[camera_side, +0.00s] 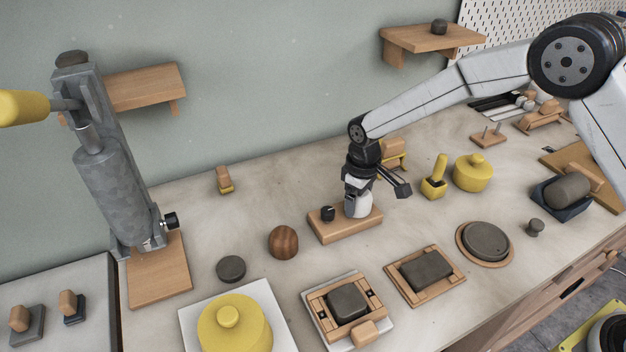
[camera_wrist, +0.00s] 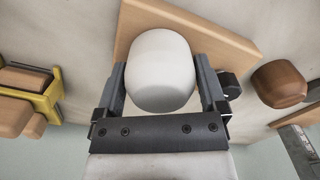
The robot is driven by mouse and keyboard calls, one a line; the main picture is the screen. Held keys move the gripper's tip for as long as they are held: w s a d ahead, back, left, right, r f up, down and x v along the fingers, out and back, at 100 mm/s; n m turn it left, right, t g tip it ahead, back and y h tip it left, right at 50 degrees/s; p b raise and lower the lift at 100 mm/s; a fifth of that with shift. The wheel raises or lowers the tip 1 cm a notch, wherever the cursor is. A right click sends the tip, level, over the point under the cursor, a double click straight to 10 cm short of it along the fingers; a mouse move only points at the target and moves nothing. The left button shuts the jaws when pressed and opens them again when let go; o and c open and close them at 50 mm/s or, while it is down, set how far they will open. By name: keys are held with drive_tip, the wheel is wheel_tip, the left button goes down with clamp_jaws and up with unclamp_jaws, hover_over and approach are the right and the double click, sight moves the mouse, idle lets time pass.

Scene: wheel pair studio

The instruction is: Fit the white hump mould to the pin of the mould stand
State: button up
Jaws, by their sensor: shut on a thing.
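The white hump mould (camera_side: 357,205) is a rounded white dome, and it also shows in the wrist view (camera_wrist: 160,72) between my two fingers. My gripper (camera_side: 356,196) is shut on it, with one finger on each side. The mould stand (camera_side: 345,226) is a light wooden block with a black knob (camera_side: 327,213) at its left end. The mould is over the right part of the block. The pin is hidden, and I cannot tell whether the mould touches the block. In the wrist view the stand (camera_wrist: 215,38) lies behind the mould.
A brown wooden dome (camera_side: 283,243) stands left of the stand. Wooden frames with dark slabs (camera_side: 427,271) lie in front. A yellow lidded pot (camera_side: 473,173) and a yellow tool holder (camera_side: 434,180) stand to the right. A grey extruder (camera_side: 115,195) stands at the left.

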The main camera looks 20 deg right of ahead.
drive_tip(key=o, duration=1.1)
drive_tip(key=shift+f, duration=0.1)
drive_tip(key=shift+c, duration=0.2)
drive_tip(key=shift+r, duration=3.9)
